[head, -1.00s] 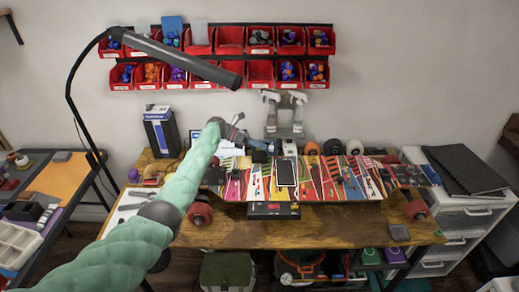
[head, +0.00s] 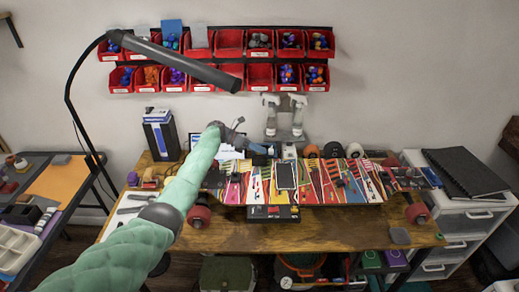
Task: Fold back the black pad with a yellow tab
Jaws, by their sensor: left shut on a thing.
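A long board (head: 331,186) with bright coloured stripes stands on wheels on the wooden table. A flat black rectangle (head: 287,176) with a pale edge lies at its middle. I cannot make out a yellow tab, so I cannot tell whether this is the pad. My left gripper (head: 241,142) reaches in from the left over the board's far left part, left of the black rectangle and apart from it. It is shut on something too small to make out. My right gripper is not in view.
A black box (head: 273,213) sits at the board's front edge. A small white two-armed stand (head: 284,122) is behind the board. A black lamp (head: 185,62) hangs above left. The table front (head: 320,234) is mostly clear. A grey drawer unit (head: 468,210) stands at right.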

